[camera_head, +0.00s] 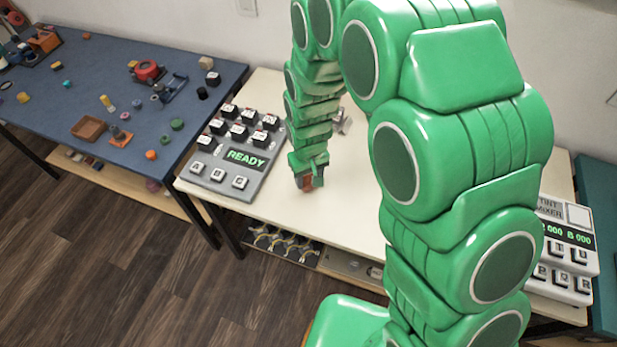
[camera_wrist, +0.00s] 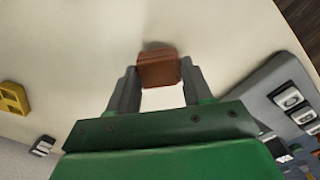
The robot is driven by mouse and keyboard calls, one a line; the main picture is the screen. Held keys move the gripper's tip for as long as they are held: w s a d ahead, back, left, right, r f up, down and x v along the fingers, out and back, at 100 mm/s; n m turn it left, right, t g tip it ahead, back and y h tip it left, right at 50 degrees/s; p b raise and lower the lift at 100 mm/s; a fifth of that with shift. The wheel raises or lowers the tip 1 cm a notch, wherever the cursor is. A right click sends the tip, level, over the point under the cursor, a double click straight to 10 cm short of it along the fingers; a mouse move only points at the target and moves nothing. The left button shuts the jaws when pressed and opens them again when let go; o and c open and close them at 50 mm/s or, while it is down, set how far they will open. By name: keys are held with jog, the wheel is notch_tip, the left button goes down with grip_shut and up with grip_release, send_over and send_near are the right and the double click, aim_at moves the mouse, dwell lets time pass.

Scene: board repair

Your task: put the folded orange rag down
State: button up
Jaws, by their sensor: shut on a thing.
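The folded orange rag (camera_wrist: 158,68) is a small orange-brown block between the fingertips of my gripper (camera_wrist: 158,75) in the wrist view. The fingers are shut on its two sides. In the head view my gripper (camera_head: 310,183) points down over the cream table (camera_head: 345,225), to the right of the grey READY panel. Only a bit of the rag (camera_head: 305,183) shows there. The rag is at or very near the tabletop; I cannot tell whether it touches.
The grey READY panel (camera_head: 212,181) with several keys stands left of my gripper. A tint mixer (camera_head: 561,208) is at the right. A blue table (camera_head: 185,62) with many small parts is at the far left. A yellow piece (camera_wrist: 14,98) lies at left in the wrist view. The cream tabletop around the rag is clear.

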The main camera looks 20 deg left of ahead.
jog(key=shift+f, duration=0.4)
